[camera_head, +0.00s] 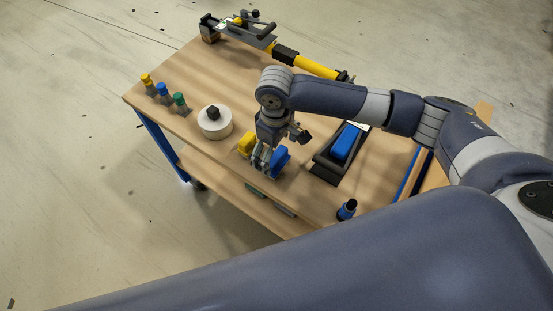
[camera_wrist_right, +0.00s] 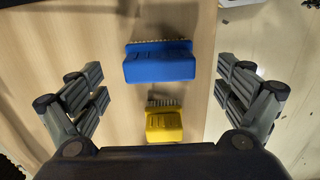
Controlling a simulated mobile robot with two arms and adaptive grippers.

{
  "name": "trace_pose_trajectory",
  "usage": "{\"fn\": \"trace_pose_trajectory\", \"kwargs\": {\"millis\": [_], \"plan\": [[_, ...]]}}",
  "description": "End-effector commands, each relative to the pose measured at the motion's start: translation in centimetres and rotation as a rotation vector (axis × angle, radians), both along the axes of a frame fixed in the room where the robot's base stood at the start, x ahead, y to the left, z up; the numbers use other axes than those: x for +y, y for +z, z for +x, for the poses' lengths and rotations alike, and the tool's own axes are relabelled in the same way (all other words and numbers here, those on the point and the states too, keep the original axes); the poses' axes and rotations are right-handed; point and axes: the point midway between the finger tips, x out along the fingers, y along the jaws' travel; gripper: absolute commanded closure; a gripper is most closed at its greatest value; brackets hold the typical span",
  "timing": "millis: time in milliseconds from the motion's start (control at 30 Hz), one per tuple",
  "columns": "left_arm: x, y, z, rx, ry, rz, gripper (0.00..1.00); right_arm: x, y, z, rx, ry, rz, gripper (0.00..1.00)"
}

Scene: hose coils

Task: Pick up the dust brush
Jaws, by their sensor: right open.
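Two brushes lie on the wooden workbench (camera_head: 188,75) near its front edge. One is a blue brush (camera_head: 281,158) with a pale bristle row, and the other is a yellow brush (camera_head: 245,145) with bristles; I cannot tell which is called the dust brush. In the right wrist view, the blue brush (camera_wrist_right: 160,65) lies between the spread fingers, and the yellow brush (camera_wrist_right: 163,125) is below it, nearer the palm. My right gripper (camera_head: 263,160) is open and empty over the brushes, partly hiding them in the head view. My left gripper is not in view.
A blue block (camera_head: 345,143) sits in a black tray to the right. A blue-and-black cup (camera_head: 347,209) stands near the front edge. A white roll (camera_head: 215,124) and small yellow, blue and green pieces (camera_head: 163,92) stand left. A yellow-handled tool (camera_head: 316,67) lies behind.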

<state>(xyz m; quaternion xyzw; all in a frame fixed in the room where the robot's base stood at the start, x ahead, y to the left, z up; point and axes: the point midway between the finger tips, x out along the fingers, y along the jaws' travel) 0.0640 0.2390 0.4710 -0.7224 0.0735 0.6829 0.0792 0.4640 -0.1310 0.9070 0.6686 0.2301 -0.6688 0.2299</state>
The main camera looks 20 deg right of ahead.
Motion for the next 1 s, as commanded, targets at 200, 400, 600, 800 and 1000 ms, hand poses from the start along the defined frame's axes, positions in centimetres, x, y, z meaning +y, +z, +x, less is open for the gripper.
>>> {"fn": "trace_pose_trajectory", "kwargs": {"millis": [200,400,600,800,1000], "plan": [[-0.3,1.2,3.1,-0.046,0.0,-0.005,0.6,0.0,-3.0,0.0,0.002,-0.001,-0.001,0.06],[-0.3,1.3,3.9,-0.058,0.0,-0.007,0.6,0.0,-3.6,0.0,-0.001,0.001,-0.002,0.06],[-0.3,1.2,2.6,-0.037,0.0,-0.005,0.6,0.0,-3.6,0.0,-0.001,0.001,-0.001,0.29],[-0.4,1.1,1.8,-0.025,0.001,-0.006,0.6,0.0,-3.6,0.0,0.0,0.001,-0.001,0.59],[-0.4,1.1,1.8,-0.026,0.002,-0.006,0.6,0.0,-3.7,-0.1,0.003,0.001,-0.003,0.59]]}}
